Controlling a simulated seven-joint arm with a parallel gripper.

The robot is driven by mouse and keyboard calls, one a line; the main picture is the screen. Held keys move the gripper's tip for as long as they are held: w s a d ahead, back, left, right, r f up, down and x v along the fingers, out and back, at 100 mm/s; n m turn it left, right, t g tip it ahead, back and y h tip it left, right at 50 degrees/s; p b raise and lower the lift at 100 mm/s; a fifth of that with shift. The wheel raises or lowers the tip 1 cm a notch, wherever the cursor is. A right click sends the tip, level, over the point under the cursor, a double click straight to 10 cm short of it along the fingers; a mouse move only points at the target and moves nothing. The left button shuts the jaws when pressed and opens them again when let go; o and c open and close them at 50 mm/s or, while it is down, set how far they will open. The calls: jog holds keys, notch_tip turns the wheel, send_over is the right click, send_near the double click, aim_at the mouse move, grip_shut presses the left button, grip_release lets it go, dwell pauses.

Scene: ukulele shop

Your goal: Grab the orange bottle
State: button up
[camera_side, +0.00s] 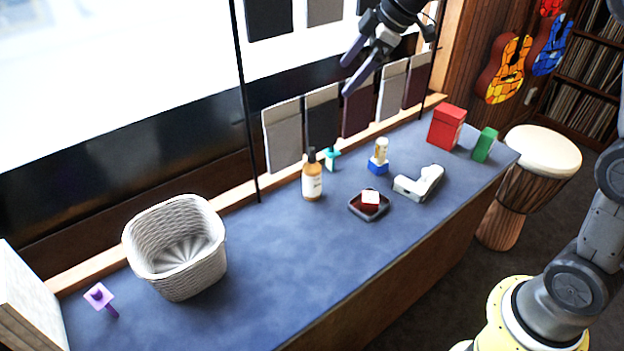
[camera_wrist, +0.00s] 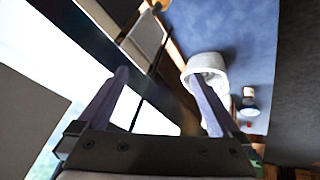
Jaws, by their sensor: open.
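The orange bottle (camera_side: 312,182) stands upright on the blue counter in the side view, with a dark cap and a white label. My gripper (camera_side: 349,77) is open and empty, high above the counter near the hanging panels, up and to the right of the bottle and well apart from it. In the wrist view my gripper (camera_wrist: 156,75) shows two spread fingers with nothing between them. Small objects show right of the fingers there, but I cannot tell surely which is the bottle.
A white basket (camera_side: 178,285) stands on the counter (camera_side: 275,270) at the left. A teal item (camera_side: 331,158) is close behind the bottle. A dark dish (camera_side: 357,209), a white device (camera_side: 421,184) and a red box (camera_side: 446,128) lie rightward. The counter's front middle is clear.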

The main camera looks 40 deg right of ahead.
jog(key=w+d+f+g, duration=0.2)
jog(key=w+f, duration=0.6)
jog(key=f, duration=0.3)
send_near(312, 168)
jog(key=shift+m+g, duration=0.4)
jog(key=shift+g, duration=0.1)
jog(key=w+f, duration=0.2)
jog(key=f, duration=0.1)
jog(key=w+f, duration=0.1)
jog(key=f, duration=0.1)
jog(key=shift+w+d+f, duration=0.1)
jog(key=shift+d+f, duration=0.05)
jog(key=shift+d, duration=0.15)
jog(key=shift+y, duration=0.3)
jog(key=shift+x, duration=3)
jog(key=shift+a, duration=0.15)
grip_shut()
